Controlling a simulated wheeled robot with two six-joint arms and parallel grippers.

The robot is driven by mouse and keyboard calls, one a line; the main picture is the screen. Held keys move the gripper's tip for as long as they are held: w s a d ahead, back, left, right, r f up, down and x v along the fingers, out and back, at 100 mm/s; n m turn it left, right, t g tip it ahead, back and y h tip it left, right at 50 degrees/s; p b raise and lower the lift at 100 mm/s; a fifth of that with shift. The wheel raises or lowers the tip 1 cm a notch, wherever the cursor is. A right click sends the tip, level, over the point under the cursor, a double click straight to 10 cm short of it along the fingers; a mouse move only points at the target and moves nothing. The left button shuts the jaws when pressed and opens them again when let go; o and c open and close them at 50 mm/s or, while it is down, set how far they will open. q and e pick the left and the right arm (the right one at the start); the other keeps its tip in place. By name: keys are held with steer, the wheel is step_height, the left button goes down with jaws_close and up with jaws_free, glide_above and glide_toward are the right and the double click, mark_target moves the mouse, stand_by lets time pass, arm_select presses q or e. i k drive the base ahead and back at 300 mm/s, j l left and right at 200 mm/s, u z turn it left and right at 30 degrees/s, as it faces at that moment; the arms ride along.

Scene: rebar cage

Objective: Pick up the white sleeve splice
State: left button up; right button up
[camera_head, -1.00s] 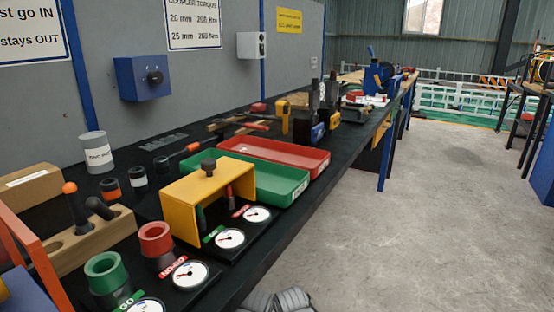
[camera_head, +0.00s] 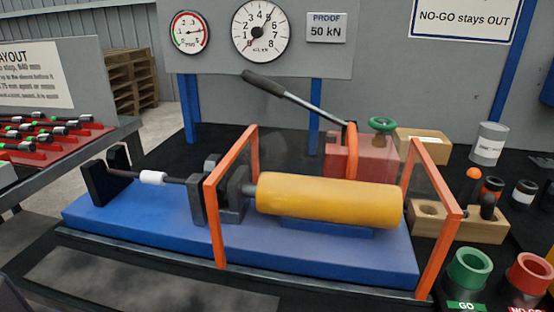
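A small white sleeve (camera_head: 153,177) sits around a dark bar on the left part of the blue proof-test bench (camera_head: 130,220). The bar runs from a black end bracket (camera_head: 103,184) on the left to a grey clamp block (camera_head: 232,190) beside the yellow cylinder (camera_head: 328,197). Neither of my grippers can be made out in this view.
Orange frames (camera_head: 217,228) stand up around the clamp and cylinder. A red pump (camera_head: 361,155) with a long lever stands behind. A wooden block (camera_head: 455,223) and green gauge ring (camera_head: 469,268) are at right. A rack of bars (camera_head: 50,137) is on the left table.

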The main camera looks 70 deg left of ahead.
mark_target(147, 175)
steer(key=u, duration=1.35)
steer(key=k+l+u, duration=0.1)
steer(key=u, duration=0.65)
steer(key=k+l, duration=0.1)
steer(key=k, duration=0.35)
steer(key=k+l, duration=0.15)
steer(key=k, duration=0.35)
